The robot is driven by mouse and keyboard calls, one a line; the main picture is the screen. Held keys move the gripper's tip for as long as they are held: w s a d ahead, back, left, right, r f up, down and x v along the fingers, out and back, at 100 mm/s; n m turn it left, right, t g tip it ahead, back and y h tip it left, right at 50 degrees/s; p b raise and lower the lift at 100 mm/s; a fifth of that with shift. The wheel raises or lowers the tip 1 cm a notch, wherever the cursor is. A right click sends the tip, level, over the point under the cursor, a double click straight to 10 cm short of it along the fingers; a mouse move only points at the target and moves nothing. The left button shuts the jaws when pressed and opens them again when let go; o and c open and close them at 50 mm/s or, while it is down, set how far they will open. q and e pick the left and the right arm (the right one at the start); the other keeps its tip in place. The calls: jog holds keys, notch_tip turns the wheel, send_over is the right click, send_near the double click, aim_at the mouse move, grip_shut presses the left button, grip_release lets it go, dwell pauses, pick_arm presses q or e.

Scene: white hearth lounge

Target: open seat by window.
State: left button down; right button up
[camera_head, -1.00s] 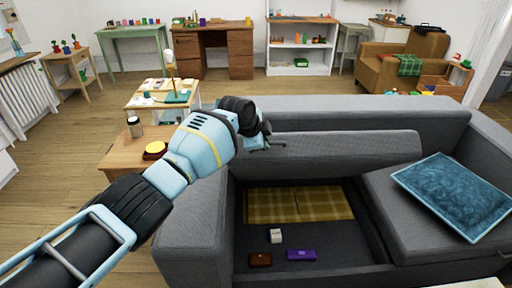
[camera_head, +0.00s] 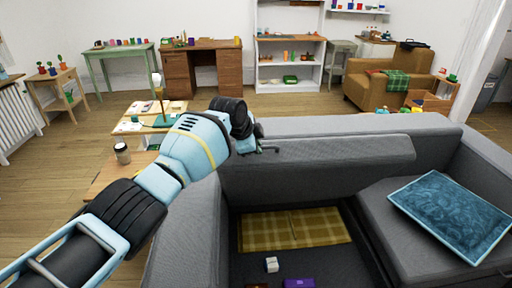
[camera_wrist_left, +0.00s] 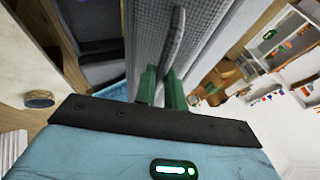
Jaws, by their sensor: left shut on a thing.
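The grey sofa's left seat (camera_head: 310,162) is tilted up on edge near the backrest in the head view. The storage well (camera_head: 345,262) under it lies open. My left gripper (camera_head: 266,150) is at the upper left edge of the raised seat. In the left wrist view my left gripper (camera_wrist_left: 162,88) has its green fingers shut on a thin grey strip at the seat (camera_wrist_left: 145,40), perhaps a pull; its exact shape is unclear. My right gripper is not in view.
The well holds a yellow plaid blanket (camera_head: 292,228), a small white box (camera_head: 271,265) and a purple case (camera_head: 299,283). A blue cushion (camera_head: 452,212) lies on the shut right seat. A side table with a jar (camera_head: 122,153) stands left, near my arm.

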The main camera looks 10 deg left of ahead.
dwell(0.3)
pick_arm(q)
jog(key=c, duration=1.5)
grip_release()
jog(key=shift+r, duration=0.1)
